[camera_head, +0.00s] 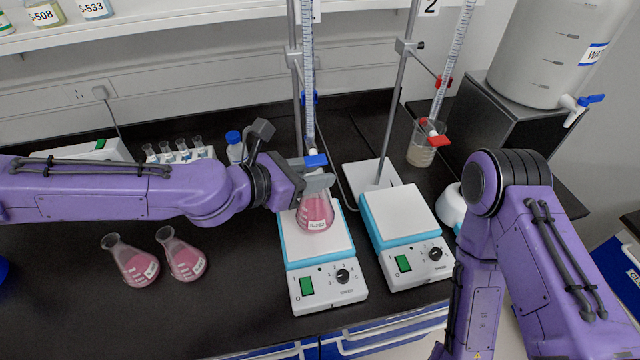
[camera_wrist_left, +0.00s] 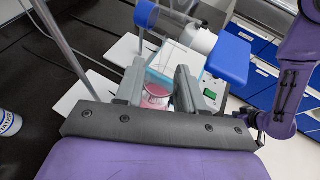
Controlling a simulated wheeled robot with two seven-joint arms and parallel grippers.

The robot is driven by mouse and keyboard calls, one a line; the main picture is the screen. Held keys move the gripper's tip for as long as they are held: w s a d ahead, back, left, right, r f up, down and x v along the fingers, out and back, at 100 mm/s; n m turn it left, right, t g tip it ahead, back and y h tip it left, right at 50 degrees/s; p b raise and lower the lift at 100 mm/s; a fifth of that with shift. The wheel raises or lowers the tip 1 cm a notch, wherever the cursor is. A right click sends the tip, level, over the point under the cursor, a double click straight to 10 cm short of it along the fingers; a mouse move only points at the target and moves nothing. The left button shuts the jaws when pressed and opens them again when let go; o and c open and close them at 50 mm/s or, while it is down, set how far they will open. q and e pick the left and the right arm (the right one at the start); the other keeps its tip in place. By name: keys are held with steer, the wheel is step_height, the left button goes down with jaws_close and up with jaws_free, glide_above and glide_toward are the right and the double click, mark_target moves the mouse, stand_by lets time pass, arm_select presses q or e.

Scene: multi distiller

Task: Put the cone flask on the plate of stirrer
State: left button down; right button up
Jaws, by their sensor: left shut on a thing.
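A cone flask with pink liquid and a white label (camera_head: 315,213) is over the white plate of the left stirrer (camera_head: 328,246), under a burette with a blue tap (camera_head: 315,160). My left gripper (camera_head: 318,182) is shut on the flask's neck from the left. In the left wrist view the flask (camera_wrist_left: 157,95) shows between the fingers of the left gripper (camera_wrist_left: 160,80). I cannot tell whether its base touches the plate. A second stirrer (camera_head: 402,212) with an empty plate stands to the right. My right arm is at the right; its gripper is out of view.
Two more pink cone flasks (camera_head: 138,265) (camera_head: 186,258) stand on the black bench at the left. A beaker (camera_head: 422,148) is under the second burette (camera_head: 452,70). A large water tank (camera_head: 545,50) stands at the back right. Small bottles in a rack (camera_head: 180,152) are behind my left arm.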

mark_target(315, 197)
arm_select(q)
step_height(315, 197, down, 3)
steer(key=shift+a+f+b, duration=0.15)
steer(key=shift+f+b, duration=0.05)
steer(key=shift+b, duration=1.05)
steer(key=shift+w, duration=0.35)
steer(key=c, duration=0.9)
jaws_free()
steer(key=shift+s, duration=0.1)
steer(key=shift+o, duration=1.1)
steer(key=shift+s+r, duration=0.1)
steer(key=shift+s, duration=0.15)
arm_select(e)
step_height(315, 197, down, 3)
arm_select(q)
steer(key=shift+p, duration=0.3)
arm_select(e)
steer(key=shift+r, duration=0.1)
